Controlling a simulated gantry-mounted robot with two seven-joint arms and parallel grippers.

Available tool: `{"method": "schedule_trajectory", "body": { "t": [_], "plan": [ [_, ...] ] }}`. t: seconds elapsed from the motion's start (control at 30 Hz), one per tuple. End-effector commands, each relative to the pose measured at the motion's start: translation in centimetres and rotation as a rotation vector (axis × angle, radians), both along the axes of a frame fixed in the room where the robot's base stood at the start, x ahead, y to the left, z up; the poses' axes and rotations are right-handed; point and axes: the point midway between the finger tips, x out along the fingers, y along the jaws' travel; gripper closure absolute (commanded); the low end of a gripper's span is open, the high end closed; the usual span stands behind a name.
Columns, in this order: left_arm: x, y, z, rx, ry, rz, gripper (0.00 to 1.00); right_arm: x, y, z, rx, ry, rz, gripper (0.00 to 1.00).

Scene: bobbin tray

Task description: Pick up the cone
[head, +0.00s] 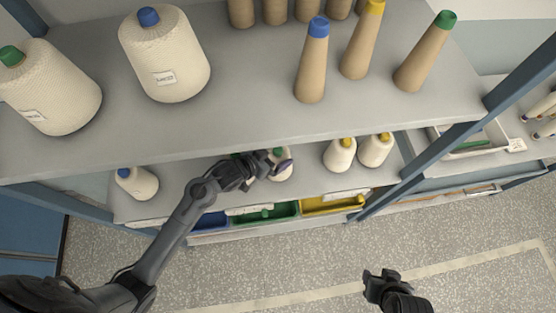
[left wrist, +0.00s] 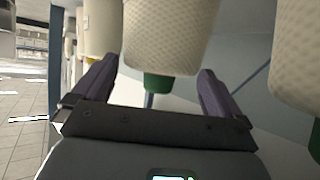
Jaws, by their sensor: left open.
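A white yarn cone with a green tip (head: 282,172) stands on the lower shelf, partly hidden by my left gripper (head: 274,164). In the left wrist view the picture is turned over, and this cone (left wrist: 168,35) hangs between the spread fingers of my left gripper (left wrist: 155,88), its green tip pointing down. The fingers are open on either side of the tip end; I cannot tell whether they touch it. My right gripper (head: 383,284) is low over the floor, away from the shelves; its jaw opening is unclear.
On the lower shelf are a blue-tipped cone (head: 138,184) and two yellow-tipped cones (head: 340,155). The upper shelf (head: 240,110) overhangs my left gripper and holds large yarn cones (head: 165,55) and bare brown cones (head: 312,65). Coloured bins (head: 330,204) sit below.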

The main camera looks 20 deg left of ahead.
Motion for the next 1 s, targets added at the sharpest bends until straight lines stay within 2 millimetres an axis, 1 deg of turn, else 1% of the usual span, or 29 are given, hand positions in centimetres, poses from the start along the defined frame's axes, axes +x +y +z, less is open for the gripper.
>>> {"method": "schedule_trajectory", "body": {
  "t": [0.03,0.13,0.43,0.87,0.9,0.97,1.0],
  "plan": [
    [0.5,-0.23,-0.22,-0.002,0.0,0.001,0.0,0.03,-0.07,0.11,-0.002,-0.001,0.001,0.57],
    [1.05,-0.55,-0.63,0.0,0.0,0.0,0.0,0.05,-0.17,0.16,-0.007,-0.002,0.004,0.57],
    [1.26,-0.64,-0.84,0.001,0.0,0.0,0.0,0.06,-0.24,0.14,-0.009,-0.002,0.006,0.57],
    [1.24,-0.61,-0.83,0.001,0.0,0.0,0.66,0.07,-0.02,0.15,-0.001,-0.002,0.0,0.57],
    [1.24,-0.61,-0.83,0.001,0.0,0.0,0.72,0.07,-0.01,0.15,0.001,-0.002,-0.001,0.57],
    [1.29,-0.62,-0.7,0.0,-0.002,0.0,0.79,0.07,0.02,0.16,0.001,-0.002,-0.002,0.57],
    [1.29,-0.62,-0.7,0.0,-0.002,0.0,0.79,0.08,0.03,0.16,0.002,-0.002,-0.002,0.57]
  ]
}}
